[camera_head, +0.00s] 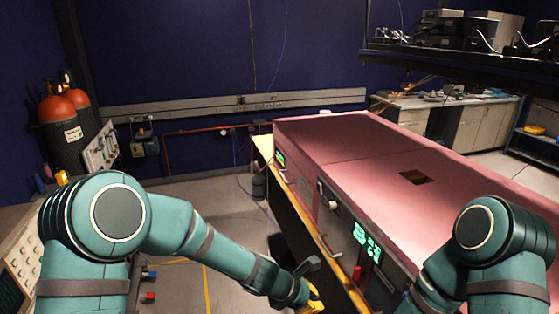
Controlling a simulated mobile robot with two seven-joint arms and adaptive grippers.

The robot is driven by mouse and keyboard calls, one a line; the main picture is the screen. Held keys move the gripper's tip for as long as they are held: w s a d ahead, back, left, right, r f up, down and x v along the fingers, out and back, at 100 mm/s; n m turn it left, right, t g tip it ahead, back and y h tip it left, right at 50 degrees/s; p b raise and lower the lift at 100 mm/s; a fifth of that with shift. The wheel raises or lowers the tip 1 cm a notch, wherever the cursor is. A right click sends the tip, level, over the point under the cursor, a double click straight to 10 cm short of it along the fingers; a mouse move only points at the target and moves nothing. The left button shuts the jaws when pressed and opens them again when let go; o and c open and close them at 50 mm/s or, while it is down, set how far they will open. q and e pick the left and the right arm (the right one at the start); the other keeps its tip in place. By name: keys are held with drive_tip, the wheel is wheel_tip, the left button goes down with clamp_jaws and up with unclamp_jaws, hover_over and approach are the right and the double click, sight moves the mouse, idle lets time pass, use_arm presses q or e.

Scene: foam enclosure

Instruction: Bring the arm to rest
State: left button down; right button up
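My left arm comes in from the left and reaches down toward the bottom middle. My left gripper (312,284) is at its end, low in front of the near side of the pink foam enclosure (350,135). Grey and yellow parts show there, but they are small and partly cut off by the bottom edge, so I cannot tell whether it is open or shut. I cannot tell whether it touches the enclosure's front. My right arm is folded at the lower right, in front of the enclosure, and its gripper is out of view.
The enclosure stands on a yellow-edged table (262,152), with green displays (366,242) on its front. Gas cylinders (64,126) stand at the left by the blue wall. A shelf (460,70) with instruments hangs at the upper right.

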use_arm(q)
drive_tip(key=s+a+f+m+y+b, duration=0.1)
drive_tip(key=s+a+f+m+b, duration=0.2)
drive_tip(key=a+f+m, duration=0.3)
drive_tip(key=s+a+f+m+y+b, duration=0.1)
drive_tip(key=s+a+f+m+b, duration=0.2)
drive_tip(key=s+a+f+m, duration=0.3)
drive_tip(key=s+a+f+m+y+b, duration=0.2)
drive_tip(key=s+a+f+m+b, duration=0.2)
drive_tip(key=f, duration=1)
drive_tip(key=s+a+m, duration=0.1)
drive_tip(key=a+m, duration=0.1)
drive_tip(key=shift+a+f+m+g, duration=0.2)
drive_tip(key=shift+m+g, duration=0.1)
use_arm(e)
wheel_tip(320, 180, down, 12)
drive_tip(key=shift+w+a, duration=0.25)
